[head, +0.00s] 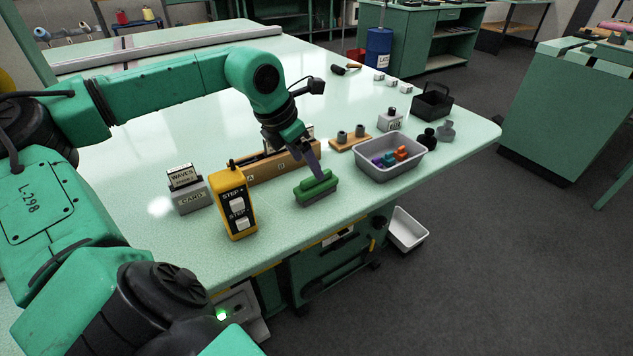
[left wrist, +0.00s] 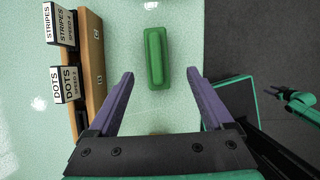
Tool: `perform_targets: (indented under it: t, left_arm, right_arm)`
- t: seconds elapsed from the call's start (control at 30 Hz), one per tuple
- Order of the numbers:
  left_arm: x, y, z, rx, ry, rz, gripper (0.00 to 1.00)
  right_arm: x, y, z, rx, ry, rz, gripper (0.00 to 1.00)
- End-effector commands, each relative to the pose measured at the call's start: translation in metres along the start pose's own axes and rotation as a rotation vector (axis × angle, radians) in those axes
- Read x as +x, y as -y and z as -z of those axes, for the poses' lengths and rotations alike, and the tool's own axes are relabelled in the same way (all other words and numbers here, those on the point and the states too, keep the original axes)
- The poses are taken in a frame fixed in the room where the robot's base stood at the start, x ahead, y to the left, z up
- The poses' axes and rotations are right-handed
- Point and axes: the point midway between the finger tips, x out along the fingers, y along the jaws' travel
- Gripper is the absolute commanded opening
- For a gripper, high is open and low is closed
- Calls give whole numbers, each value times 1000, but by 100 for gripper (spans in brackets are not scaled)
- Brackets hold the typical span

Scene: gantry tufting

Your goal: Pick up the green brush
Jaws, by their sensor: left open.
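The green brush (head: 318,188) lies on the pale green table near its front edge, with a dark underside. In the left wrist view the green brush (left wrist: 157,58) lies lengthwise, ahead of and between the two purple fingers. My left gripper (head: 312,166) is open and empty, its fingers just above and behind the brush in the head view. In the left wrist view my left gripper (left wrist: 160,82) shows its fingers spread wider than the brush, with no finger seen touching it.
A wooden rack (head: 272,168) with cards stands close left of the brush. A yellow control box (head: 234,204) and grey card holder (head: 190,197) are farther left. A grey bin (head: 390,172) with coloured pieces stands right. A wooden block with pegs (head: 349,142) is behind.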

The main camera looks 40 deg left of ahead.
Motion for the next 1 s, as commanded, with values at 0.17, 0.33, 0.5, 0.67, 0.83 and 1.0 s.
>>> perform_targets:
  t: [0.17,0.33,0.5,0.67,0.83,1.0]
  left_arm:
    - [28,1,0,-1,-2,5,85]
    - [58,2,0,-4,-2,10,85]
    - [77,1,0,-1,2,5,85]
    - [79,0,1,-1,1,2,85]
    - [79,0,1,-1,1,2,43]
    - [79,0,1,-1,1,2,0]
  right_arm:
    - [-6,-5,-6,1,11,-7,50]
    - [-18,2,16,4,-26,2,50]
    - [-18,9,20,4,-31,12,50]
    - [-18,9,18,3,-29,12,50]
    - [-17,8,15,2,-23,11,50]
    - [-18,5,12,0,-19,7,50]
